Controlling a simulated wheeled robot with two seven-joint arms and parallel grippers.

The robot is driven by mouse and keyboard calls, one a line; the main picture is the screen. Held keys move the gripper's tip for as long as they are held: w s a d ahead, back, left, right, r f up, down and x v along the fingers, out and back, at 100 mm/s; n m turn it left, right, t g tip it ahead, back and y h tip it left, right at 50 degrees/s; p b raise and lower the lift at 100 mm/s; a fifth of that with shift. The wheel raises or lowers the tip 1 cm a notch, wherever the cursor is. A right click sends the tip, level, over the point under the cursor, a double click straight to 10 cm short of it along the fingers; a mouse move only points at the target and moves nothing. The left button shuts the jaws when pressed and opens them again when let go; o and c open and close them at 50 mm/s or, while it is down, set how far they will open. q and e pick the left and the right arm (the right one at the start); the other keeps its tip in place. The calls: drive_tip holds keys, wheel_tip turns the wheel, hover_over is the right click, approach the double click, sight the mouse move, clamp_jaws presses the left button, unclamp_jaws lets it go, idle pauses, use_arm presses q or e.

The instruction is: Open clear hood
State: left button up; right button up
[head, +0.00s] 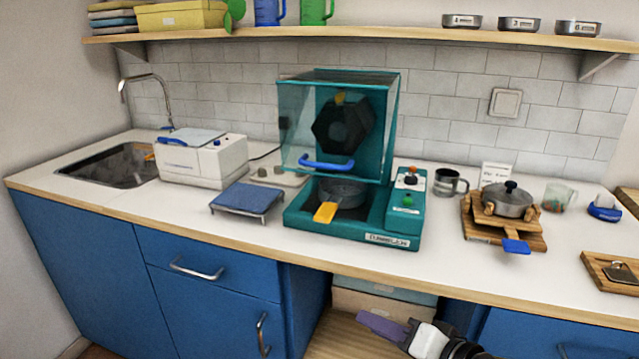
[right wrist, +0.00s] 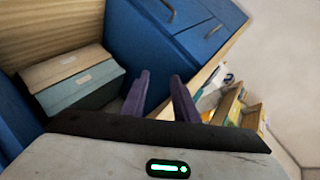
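The clear hood (head: 300,120) belongs to a teal machine (head: 350,237) in the middle of the counter. Its blue handle (head: 328,163) is on the lower front of the hood. The hood's lower front edge stands above the base, and a dark pan (head: 342,190) with a yellow handle (head: 325,212) shows in the gap below. My right gripper (head: 382,326) is low, below the counter edge, well away from the hood. Its two purple fingers stand apart and empty in the right wrist view (right wrist: 160,97). My left gripper is out of view.
A blue stand (head: 247,198) and a white appliance (head: 203,160) are left of the machine. A pot on a wooden stand (head: 506,200) is to the right. The counter's front edge (head: 250,245) lies above my right gripper. Boxes (right wrist: 75,80) sit in the open space under the counter.

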drive_tip(key=w+a+r+y, duration=0.1)
drive_tip(key=w+r+y, duration=0.1)
drive_tip(key=r, duration=0.4)
drive_tip(key=w+a+r+y, duration=0.1)
drive_tip(key=w+r, duration=0.2)
drive_tip(key=r, duration=0.4)
drive_tip(key=m+t+y, duration=0.1)
drive_tip(key=m+y, duration=0.2)
approach(323, 166)
drive_tip(key=x, duration=1)
drive_tip(key=shift+w+f, duration=0.1)
drive_tip(key=shift+w, duration=0.15)
clamp_jaws()
